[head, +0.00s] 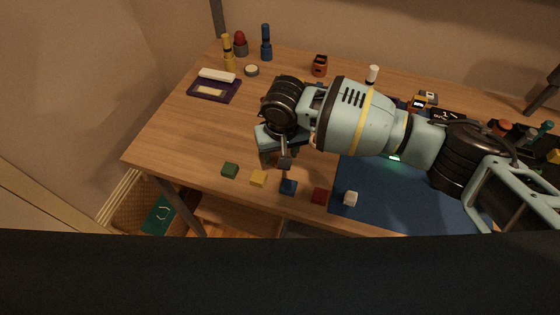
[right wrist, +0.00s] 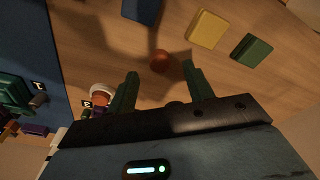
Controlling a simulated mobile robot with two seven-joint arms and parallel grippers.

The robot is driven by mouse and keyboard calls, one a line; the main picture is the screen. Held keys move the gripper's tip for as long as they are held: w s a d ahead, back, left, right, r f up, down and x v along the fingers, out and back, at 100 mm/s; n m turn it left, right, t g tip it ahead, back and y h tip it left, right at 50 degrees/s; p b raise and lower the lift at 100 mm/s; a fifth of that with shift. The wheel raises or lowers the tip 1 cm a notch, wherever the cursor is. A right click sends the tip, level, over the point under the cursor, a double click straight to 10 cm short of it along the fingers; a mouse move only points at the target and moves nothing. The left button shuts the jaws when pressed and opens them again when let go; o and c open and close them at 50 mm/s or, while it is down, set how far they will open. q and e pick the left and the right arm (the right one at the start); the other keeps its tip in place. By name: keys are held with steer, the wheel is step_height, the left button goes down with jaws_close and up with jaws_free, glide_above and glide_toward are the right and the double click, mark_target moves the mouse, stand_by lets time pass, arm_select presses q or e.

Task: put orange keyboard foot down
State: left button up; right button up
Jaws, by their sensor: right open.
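A small round orange piece (right wrist: 160,61), which looks like the orange keyboard foot, rests on the wooden table in the right wrist view. My right gripper (right wrist: 160,71) is open, with one finger on each side of the piece near the fingertips. Gaps show between the piece and both fingers. In the head view my right gripper (head: 276,160) points down at the table behind the row of blocks. I cannot make out the orange piece there; the gripper and arm cover that spot. My left gripper is not in view.
Green (head: 230,170), yellow (head: 258,178), blue (head: 288,187), red (head: 319,196) and white (head: 350,199) blocks line the near edge. A blue mat (head: 375,205) lies right. A purple tray (head: 214,91) stands back left.

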steer(key=shift+w+f, duration=0.1)
steer(key=shift+f, duration=1.35)
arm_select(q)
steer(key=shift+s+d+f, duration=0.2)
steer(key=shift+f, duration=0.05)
arm_select(e)
steer(key=shift+c, duration=0.3)
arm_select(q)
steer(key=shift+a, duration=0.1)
arm_select(e)
jaws_close()
steer(key=shift+r, duration=0.1)
